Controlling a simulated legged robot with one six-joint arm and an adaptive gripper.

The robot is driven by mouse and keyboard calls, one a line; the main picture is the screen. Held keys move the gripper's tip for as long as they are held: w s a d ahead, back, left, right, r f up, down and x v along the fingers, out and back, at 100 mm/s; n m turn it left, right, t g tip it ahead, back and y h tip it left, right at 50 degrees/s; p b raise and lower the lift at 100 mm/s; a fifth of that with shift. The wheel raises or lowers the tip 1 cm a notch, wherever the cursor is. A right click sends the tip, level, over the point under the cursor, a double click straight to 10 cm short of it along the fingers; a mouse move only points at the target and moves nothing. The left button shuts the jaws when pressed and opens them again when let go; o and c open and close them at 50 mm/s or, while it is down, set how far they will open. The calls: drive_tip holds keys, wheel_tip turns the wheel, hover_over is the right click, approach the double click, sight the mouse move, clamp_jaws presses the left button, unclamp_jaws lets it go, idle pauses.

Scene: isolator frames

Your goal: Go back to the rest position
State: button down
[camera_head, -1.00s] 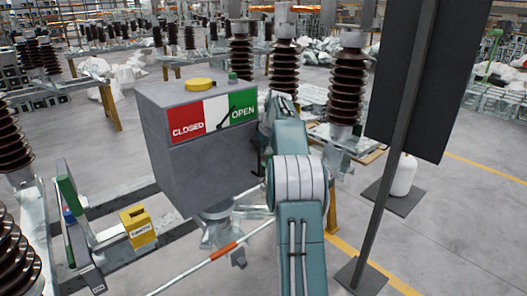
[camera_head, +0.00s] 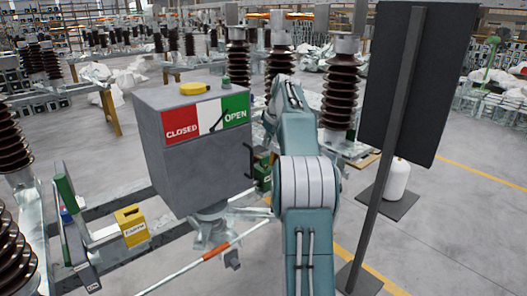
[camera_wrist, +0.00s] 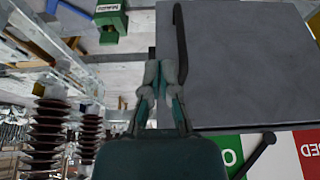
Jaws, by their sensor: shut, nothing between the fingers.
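The grey isolator box (camera_head: 190,150) stands left of my arm in the head view, with a red CLOSED and green OPEN label (camera_head: 205,118). A dark handle (camera_head: 249,160) is on its right side. In the wrist view, the picture is upside down, and the box (camera_wrist: 245,60) fills the upper right with the handle (camera_wrist: 180,40) along its edge. My gripper (camera_wrist: 161,72) is shut and empty, its fingertips showing close to the handle; I cannot tell whether they touch. In the head view my arm's own links hide the fingers.
A dark panel on a post (camera_head: 420,80) stands right of my arm, with a white cylinder (camera_head: 397,180) behind it. Brown ribbed insulators (camera_head: 340,95) stand behind the arm. A yellow earth block (camera_head: 131,225) sits lower left. Open floor (camera_head: 465,230) lies at right.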

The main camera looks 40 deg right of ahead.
drive_tip(key=shift+d+v, duration=0.25)
drive_tip(key=shift+v, duration=0.85)
drive_tip(key=s+a+r, duration=0.2)
drive_tip(key=s+a, duration=0.1)
drive_tip(key=a, duration=0.6)
drive_tip(key=s+a+r, duration=0.1)
drive_tip(key=s+a, duration=0.2)
drive_tip(key=a, duration=0.5)
drive_tip(key=s+a+r, duration=0.2)
drive_tip(key=a, duration=0.7)
drive_tip(key=s+a+f, duration=0.6)
drive_tip(key=s+a, duration=0.1)
drive_tip(key=s, duration=0.3)
drive_tip(key=s+a+f+t, duration=0.1)
drive_tip(key=s+a+f, duration=0.5)
drive_tip(key=s, duration=0.5)
drive_tip(key=shift+a, duration=0.7)
drive_tip(key=shift+w, duration=0.1)
